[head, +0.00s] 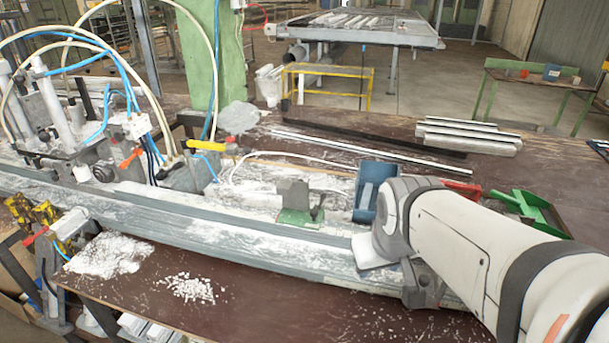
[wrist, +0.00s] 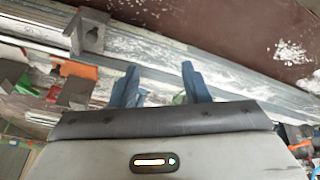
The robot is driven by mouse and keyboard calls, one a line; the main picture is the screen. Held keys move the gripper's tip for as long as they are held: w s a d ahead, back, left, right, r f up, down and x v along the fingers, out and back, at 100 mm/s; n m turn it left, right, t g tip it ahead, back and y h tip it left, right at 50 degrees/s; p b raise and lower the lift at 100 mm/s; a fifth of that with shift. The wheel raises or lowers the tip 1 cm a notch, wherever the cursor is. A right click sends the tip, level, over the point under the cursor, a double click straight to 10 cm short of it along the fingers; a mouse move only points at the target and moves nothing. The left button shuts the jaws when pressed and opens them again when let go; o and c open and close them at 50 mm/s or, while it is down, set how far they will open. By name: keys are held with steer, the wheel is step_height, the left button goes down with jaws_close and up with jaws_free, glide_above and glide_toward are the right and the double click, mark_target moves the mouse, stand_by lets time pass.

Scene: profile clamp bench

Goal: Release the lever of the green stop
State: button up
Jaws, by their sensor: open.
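The green stop (head: 297,217) stands on the bench behind the long rail in the head view. It has a green base, a grey block on top and a small dark lever (head: 318,208) upright at its right side. My gripper (wrist: 160,84) shows in the wrist view with two blue fingers spread apart and nothing clearly held. A small green patch (wrist: 180,98) shows between the fingers, mostly hidden by my gripper body; I cannot tell for sure that it is the stop.
The long grey rail (head: 230,236) runs along the front, dusted white. Hoses and a yellow-handled clamp (head: 205,146) crowd the left.

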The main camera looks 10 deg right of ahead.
steer(key=w+d+n+t+h+b, duration=0.1)
steer(key=w+d+n+t, duration=0.25)
steer(key=w, duration=0.95)
steer(key=w+d+n+t, duration=0.3)
steer(key=w+d+n, duration=0.1)
steer(key=w, duration=1)
steer(key=n+t+y+b, duration=0.2)
steer(key=n+y, duration=0.6)
steer(key=n, duration=0.4)
glide_above(322, 201)
steer(key=d, duration=0.7)
step_height(322, 201, down, 10)
step_height(322, 201, down, 7)
steer(key=a+n+g+y, duration=0.2)
steer(key=n+y, duration=0.2)
steer(key=y, duration=0.1)
steer(key=p+x, duration=0.2)
steer(key=x, duration=0.5)
steer(key=shift+a, duration=0.15)
steer(key=shift+c, duration=0.2)
jaws_close()
